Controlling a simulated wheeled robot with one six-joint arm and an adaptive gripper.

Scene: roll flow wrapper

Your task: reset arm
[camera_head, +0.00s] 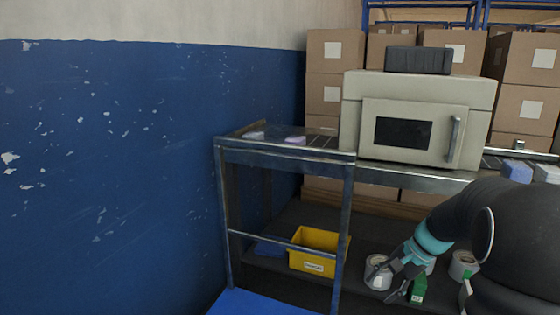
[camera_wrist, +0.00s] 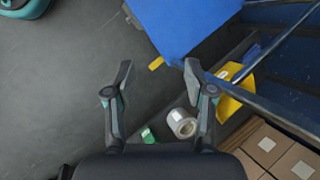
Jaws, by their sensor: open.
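My gripper (camera_head: 398,276) is at the end of my dark arm with a teal band, low at the right in the head view. A white roll (camera_head: 377,272) lies close to the gripper on the lower shelf in the head view. It also shows near the right finger in the wrist view (camera_wrist: 182,124). I cannot tell whether the gripper touches it.
A yellow bin (camera_head: 319,250), a green item (camera_head: 418,289) and another roll (camera_head: 463,265) are on the lower shelf. A beige machine (camera_head: 415,118) stands above on the metal conveyor frame (camera_head: 290,156). Cardboard boxes (camera_head: 333,50) are stacked behind. A blue surface (camera_head: 262,303) is at the front.

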